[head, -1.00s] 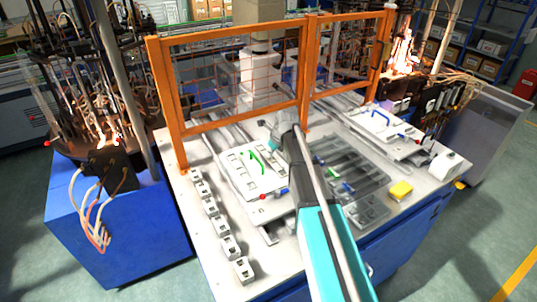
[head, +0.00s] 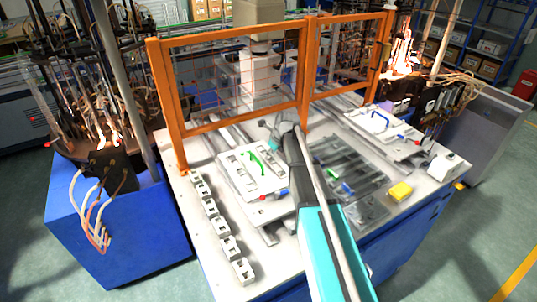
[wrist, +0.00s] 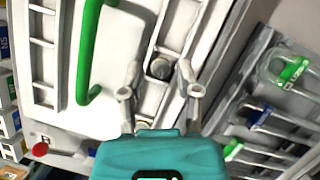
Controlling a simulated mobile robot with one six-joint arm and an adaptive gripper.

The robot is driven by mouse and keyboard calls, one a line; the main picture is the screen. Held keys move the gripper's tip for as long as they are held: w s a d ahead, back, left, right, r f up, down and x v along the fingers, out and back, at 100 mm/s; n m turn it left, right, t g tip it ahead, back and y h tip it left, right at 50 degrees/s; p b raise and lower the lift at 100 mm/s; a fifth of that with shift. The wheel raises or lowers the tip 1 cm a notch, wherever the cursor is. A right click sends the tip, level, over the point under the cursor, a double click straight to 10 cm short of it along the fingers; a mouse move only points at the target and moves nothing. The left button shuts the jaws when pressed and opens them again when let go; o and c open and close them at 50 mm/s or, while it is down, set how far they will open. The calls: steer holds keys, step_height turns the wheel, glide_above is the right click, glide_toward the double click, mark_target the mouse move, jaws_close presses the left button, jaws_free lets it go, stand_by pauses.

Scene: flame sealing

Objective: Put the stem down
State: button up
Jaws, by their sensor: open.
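A small grey round piece (wrist: 160,68), which looks like the stem seen end-on, stands in a slot column of the white tray (wrist: 118,75). My gripper (wrist: 159,74) is open, with one finger on each side of the piece and a visible gap at each side. Whether the piece is fully seated, I cannot tell. The tray has a green handle (wrist: 88,50). In the head view the white tray (head: 262,192) lies on the table beside my arm, which hides the gripper's fingers and the stem.
A dark rack (wrist: 262,128) with green-tagged pieces lies right of the tray. Small white blocks (head: 228,247) line the table's left edge. An orange-framed fence (head: 303,75) stands behind the tray. A yellow block (head: 400,191) and a blue-handled tray (head: 372,132) are at the right.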

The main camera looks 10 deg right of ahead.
steer(key=p+v, duration=1)
steer(key=v, duration=0.1)
steer(key=shift+r, duration=0.25)
steer(key=shift+s+d, duration=0.1)
stand_by(0.6)
steer(key=s+a+n+g+h, duration=0.1)
steer(key=s+n, duration=1.1)
steer(key=n, duration=0.2)
steer(key=s+a+f+n+g+h, duration=0.1)
steer(key=s+a+n+g, duration=0.1)
steer(key=s+n, duration=1.1)
steer(key=shift+s+a+f+n+h, duration=0.2)
steer(key=shift+a+f+n+h, duration=0.1)
steer(key=shift+n+h, duration=0.15)
steer(key=shift+s, duration=0.1)
